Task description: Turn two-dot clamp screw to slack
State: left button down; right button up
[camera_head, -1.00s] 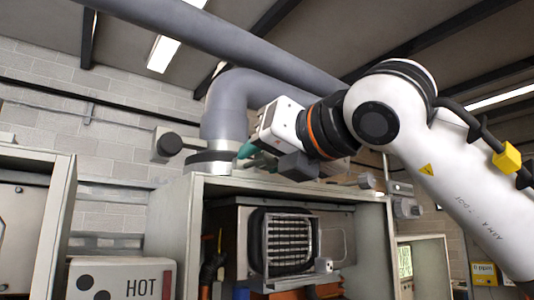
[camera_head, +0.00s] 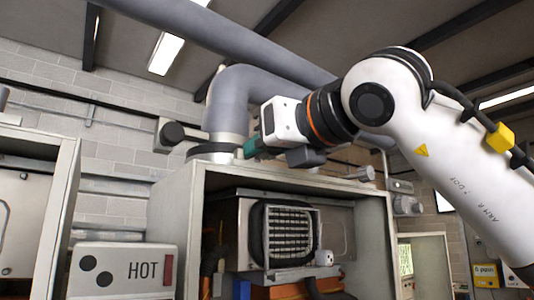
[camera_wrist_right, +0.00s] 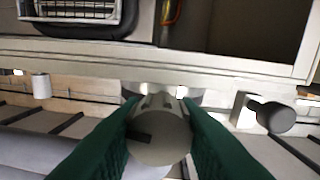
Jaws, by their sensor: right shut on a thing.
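My right gripper (camera_head: 250,149) reaches in from the right to the clamp (camera_head: 211,150) at the foot of the grey flue elbow, above the middle cabinet. In the right wrist view its green fingers (camera_wrist_right: 160,125) are shut on a round grey screw knob (camera_wrist_right: 158,142) with a dark mark on its face. In the head view the fingers and wrist hide this knob. Two black dots (camera_head: 96,271) show on the HOT box (camera_head: 127,269) at lower left; I see no dots on the gripped knob. My left gripper is not in view.
A black round knob on a pale block (camera_head: 172,133) is left of the pipe; it also shows in the wrist view (camera_wrist_right: 275,117). The cabinet's top edge (camera_head: 290,183) runs just below my gripper. A long grey pipe (camera_head: 240,42) passes overhead.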

jog(key=shift+n, duration=1.3)
jog(key=shift+n+b, duration=0.3)
jog(key=o, duration=1)
jog(key=shift+s, duration=0.1)
